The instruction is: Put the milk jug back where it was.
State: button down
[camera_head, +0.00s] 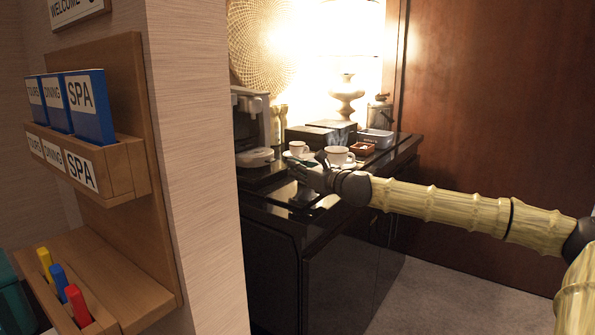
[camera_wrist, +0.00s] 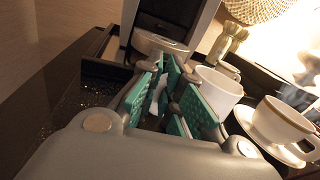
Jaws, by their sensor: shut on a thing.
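My gripper (camera_wrist: 172,98) has green pads and is shut on a narrow white part between them. A plain white vessel (camera_wrist: 217,92) stands just right of the right finger in the wrist view, partly covered by it. I take it for the milk jug, with the white part as its handle, but the join is hidden. In the head view, my gripper (camera_head: 308,172) is over the front of the dark cabinet top (camera_head: 262,200); the jug cannot be clearly made out there. Whether it touches the top is unclear.
A coffee machine (camera_head: 250,125) stands left of my gripper. A cup on a saucer (camera_head: 340,154) is to the right, another cup (camera_head: 297,147) behind. A small brown tray (camera_head: 362,149), a dark box (camera_head: 312,135) and a lamp (camera_head: 346,98) are farther back. The front top is clear.

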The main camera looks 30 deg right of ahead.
jog(key=shift+a, duration=0.2)
jog(key=c, duration=2.1)
grip_release()
jog(key=o, duration=0.5)
jog(key=shift+d+f, duration=0.1)
jog(key=shift+s+r, duration=0.1)
jog(key=shift+r, duration=0.1)
jog(key=s+p, duration=0.1)
jog(key=s, duration=0.1)
jog(key=s+d+p, duration=0.1)
jog(key=s, duration=0.2)
jog(key=s+p, duration=0.1)
jog(key=s, duration=0.1)
jog(key=shift+s+d+r, duration=0.1)
jog(key=shift+s+d, duration=0.05)
jog(key=shift+d, duration=0.15)
jog(key=shift+s+d+p, duration=0.2)
jog(key=shift+s+p, duration=0.45)
jog(key=shift+s, duration=0.45)
jog(key=shift+s+d+p, duration=0.15)
jog(key=shift+s+p, duration=0.45)
jog(key=shift+s, duration=0.45)
jog(key=shift+f, duration=0.2)
